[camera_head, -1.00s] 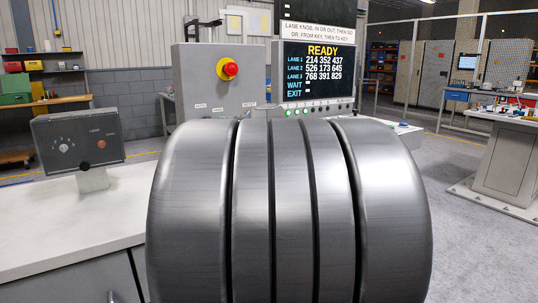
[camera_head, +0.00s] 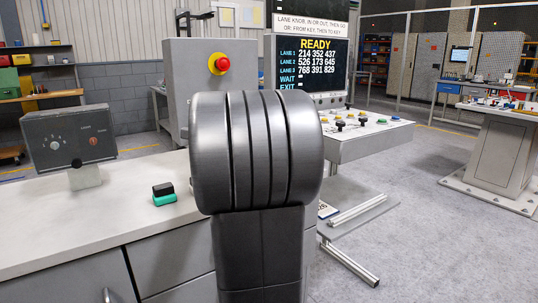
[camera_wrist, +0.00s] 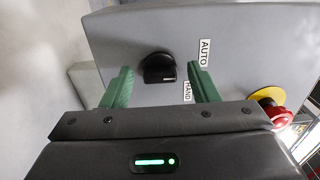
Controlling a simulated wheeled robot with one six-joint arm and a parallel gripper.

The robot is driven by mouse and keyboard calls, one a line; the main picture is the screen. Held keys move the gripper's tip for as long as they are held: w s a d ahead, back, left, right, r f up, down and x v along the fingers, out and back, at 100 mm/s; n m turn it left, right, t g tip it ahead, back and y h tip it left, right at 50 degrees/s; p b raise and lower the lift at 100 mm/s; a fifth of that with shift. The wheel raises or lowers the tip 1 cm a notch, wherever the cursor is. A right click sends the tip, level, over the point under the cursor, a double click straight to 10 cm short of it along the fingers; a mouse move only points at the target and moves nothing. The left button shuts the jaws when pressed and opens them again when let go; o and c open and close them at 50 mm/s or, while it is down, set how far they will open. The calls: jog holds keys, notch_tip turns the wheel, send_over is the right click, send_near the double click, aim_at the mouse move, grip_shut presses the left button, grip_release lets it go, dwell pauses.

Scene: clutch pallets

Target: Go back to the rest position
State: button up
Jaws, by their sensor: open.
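My gripper (camera_wrist: 160,72) shows in the wrist view as two green fingers, spread apart with nothing held between them. A black selector knob (camera_wrist: 158,69) on a grey box (camera_wrist: 230,40) appears between and beyond the fingers; whether they touch it I cannot tell. White AUTO and HAND labels lie to its right. A red stop button on a yellow base (camera_wrist: 270,100) is at the right. In the head view my arm fills the middle and hides my gripper, the knob and part of the grey box (camera_head: 190,85).
A screen (camera_head: 312,62) reads READY above a sloped button panel (camera_head: 365,135). A pale counter (camera_head: 110,225) at the left carries a dial box (camera_head: 68,138) and a small black and green item (camera_head: 163,194). Open floor (camera_head: 440,230) lies at the right.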

jog(key=shift+s, duration=0.1)
jog(key=v, duration=1.3)
jog(key=x, duration=1.3)
jog(key=s+d+m+p, duration=0.3)
jog(key=s+m+p, duration=0.2)
jog(key=m+p, duration=0.7)
jog(key=p, duration=0.5)
jog(key=shift+d+r, duration=0.15)
jog(key=shift+d, duration=0.25)
jog(key=shift+s, duration=0.1)
